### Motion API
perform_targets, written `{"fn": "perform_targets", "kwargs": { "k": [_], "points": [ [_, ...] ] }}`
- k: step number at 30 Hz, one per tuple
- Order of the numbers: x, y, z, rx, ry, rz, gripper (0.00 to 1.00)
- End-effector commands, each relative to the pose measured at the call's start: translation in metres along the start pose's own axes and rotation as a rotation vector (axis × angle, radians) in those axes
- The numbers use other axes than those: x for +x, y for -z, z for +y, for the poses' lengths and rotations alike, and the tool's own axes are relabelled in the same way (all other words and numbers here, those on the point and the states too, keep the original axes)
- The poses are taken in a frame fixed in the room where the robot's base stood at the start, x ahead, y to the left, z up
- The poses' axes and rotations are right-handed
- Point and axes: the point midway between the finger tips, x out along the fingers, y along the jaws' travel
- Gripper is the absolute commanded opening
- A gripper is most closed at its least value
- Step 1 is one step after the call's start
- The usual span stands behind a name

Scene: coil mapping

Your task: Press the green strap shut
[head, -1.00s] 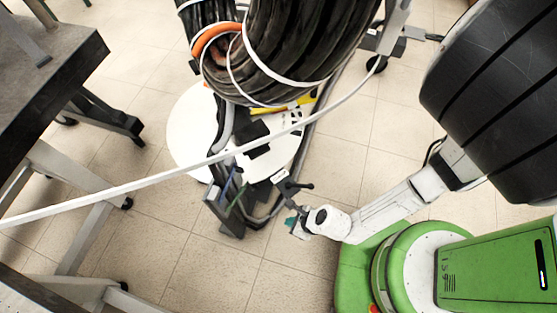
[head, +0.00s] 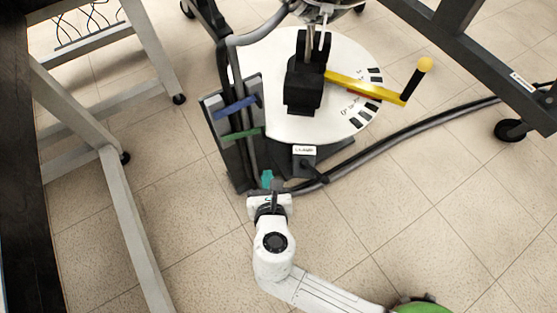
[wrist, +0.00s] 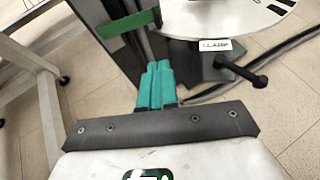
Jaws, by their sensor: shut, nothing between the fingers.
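The green strap (head: 243,134) runs across a dark upright panel (head: 224,160) beside a grey cable, below a blue strap (head: 235,108). In the wrist view the green strap (wrist: 125,24) is at the upper left, over the dark panel and cable. My gripper (head: 267,180) has teal fingertips, which are together and empty. In the head view it is below the green strap, near the panel's lower right edge. In the wrist view the fingertips (wrist: 156,84) point up, below and right of the strap, apart from it. I cannot tell whether the strap is closed.
A white disc (head: 280,70) with a black block (head: 303,88) and a yellow crank arm (head: 365,88) stands behind. A labelled dark box with a knob (head: 305,160) is right of my gripper. Grey table legs (head: 125,200) stand left. The floor at lower right is mostly clear.

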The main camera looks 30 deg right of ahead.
Motion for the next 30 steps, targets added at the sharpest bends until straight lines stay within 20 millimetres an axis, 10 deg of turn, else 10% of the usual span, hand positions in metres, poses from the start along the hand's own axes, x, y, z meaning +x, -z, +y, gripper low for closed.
{"fn": "perform_targets", "kwargs": {
  "k": [18,30],
  "points": [
    [0.105,0.0,0.0,0.002,0.002,-0.001,0.0],
    [0.132,-0.02,0.0,0.0,-0.001,0.002,0.0]
  ]
}}
